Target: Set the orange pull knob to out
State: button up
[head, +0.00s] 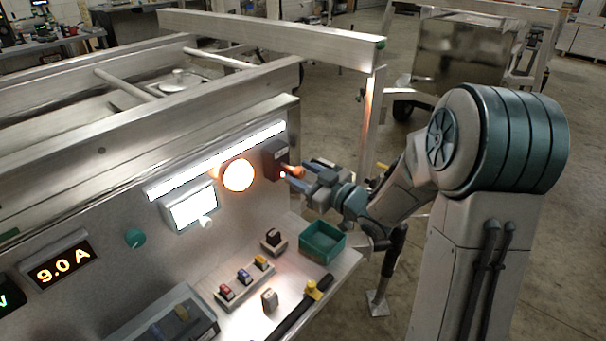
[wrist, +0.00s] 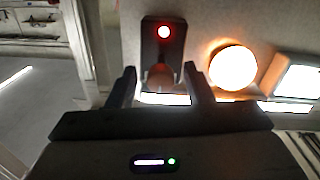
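The orange pull knob (head: 293,171) sticks out from a dark box (head: 273,158) at the right end of the upright panel. In the wrist view the knob (wrist: 160,77) looks dim and brownish, below a lit red lamp on the box (wrist: 150,45). My gripper (head: 306,172) is right in front of the box. In the wrist view my gripper (wrist: 160,75) has its two dark fingers apart, one on each side of the knob, with a gap showing on both sides. How deep the knob sits between the fingers is hard to tell.
A glowing round lamp (head: 238,175) and a lit screen (head: 190,208) are left of the box. Below, the bench ledge holds a green tray (head: 322,242), a switch block (head: 244,281) and a yellow-and-black tool (head: 300,305). A metal frame post (head: 370,120) stands behind my arm.

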jog(key=v, duration=1.3)
jog(key=shift+s+d, duration=0.3)
jog(key=w+d+r+m+g+h+p, duration=0.15)
jog(key=d+r+m+h+p, duration=0.45)
jog(key=h, duration=0.7)
jog(key=s+a+r+m+g+p, duration=0.1)
jog(key=s+g, duration=0.3)
jog(key=s, duration=0.5)
jog(key=s+a+r+m+g+p, duration=0.2)
jog(key=s+a+m+g+p, duration=0.1)
jog(key=s, duration=0.6)
jog(key=shift+s+a+m+g+y+p, duration=0.35)
jog(key=shift+a+g, duration=0.35)
jog(key=shift+g, duration=0.25)
